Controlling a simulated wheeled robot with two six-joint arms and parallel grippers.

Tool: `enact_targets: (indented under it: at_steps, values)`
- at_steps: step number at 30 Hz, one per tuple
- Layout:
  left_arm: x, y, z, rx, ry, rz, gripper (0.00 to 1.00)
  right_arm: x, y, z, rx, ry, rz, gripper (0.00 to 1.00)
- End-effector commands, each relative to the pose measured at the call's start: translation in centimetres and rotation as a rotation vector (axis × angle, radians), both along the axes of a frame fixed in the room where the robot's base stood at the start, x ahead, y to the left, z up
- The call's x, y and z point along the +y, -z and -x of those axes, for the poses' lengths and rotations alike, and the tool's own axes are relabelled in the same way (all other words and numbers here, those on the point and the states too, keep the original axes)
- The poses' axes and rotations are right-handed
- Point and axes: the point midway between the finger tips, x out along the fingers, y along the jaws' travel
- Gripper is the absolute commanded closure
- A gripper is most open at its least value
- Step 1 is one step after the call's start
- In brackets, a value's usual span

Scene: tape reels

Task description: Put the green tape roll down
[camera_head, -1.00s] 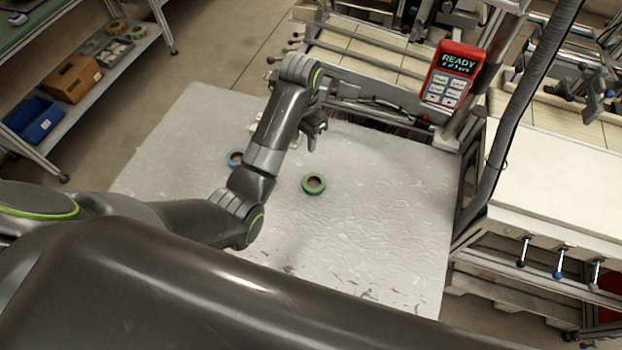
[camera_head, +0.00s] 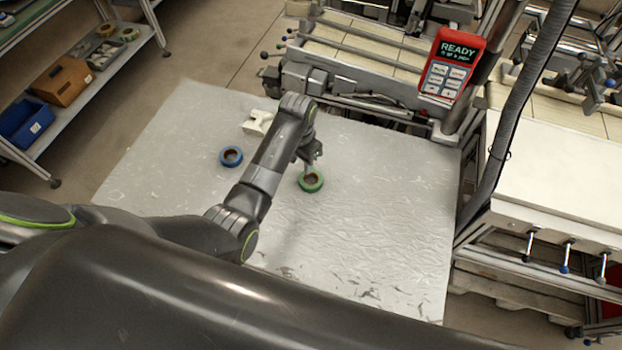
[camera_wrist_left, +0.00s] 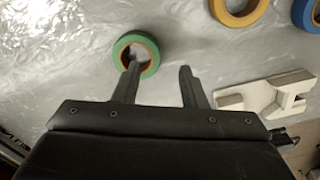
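The green tape roll (camera_head: 311,182) lies flat on the light grey sheet-covered table (camera_head: 370,230), near its middle. It also shows in the left wrist view (camera_wrist_left: 151,66). My left gripper (camera_head: 309,166) is just over it, pointing down. In the left wrist view the two fingers (camera_wrist_left: 160,67) are wide apart. The left finger's tip overlaps the roll's hole, and the right finger is clear of the roll. I cannot tell whether the left tip is inside the hole or above it. My right gripper is not in view.
A blue tape roll (camera_head: 231,156) and a white bracket-like part (camera_head: 258,122) lie left of my arm. A yellow tape roll (camera_wrist_left: 238,8) shows in the wrist view. The table is clear to the right. A red READY panel (camera_head: 452,65) stands at its far right edge.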

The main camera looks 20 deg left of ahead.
Motion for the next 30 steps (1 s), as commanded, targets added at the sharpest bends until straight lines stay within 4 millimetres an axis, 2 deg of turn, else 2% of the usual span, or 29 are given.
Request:
enact_targets:
  at_steps: [13, 23, 30]
  values:
    - [-0.8, 4.5, -0.3, 0.004, 0.0, -0.001, 0.62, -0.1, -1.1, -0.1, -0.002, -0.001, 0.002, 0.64]
    - [-0.8, 5.0, -0.3, 0.001, 0.0, 0.0, 0.62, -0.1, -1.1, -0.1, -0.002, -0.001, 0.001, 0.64]
    - [-0.8, 5.0, -0.3, 0.001, 0.0, 0.0, 0.91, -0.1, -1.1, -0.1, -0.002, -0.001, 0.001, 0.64]
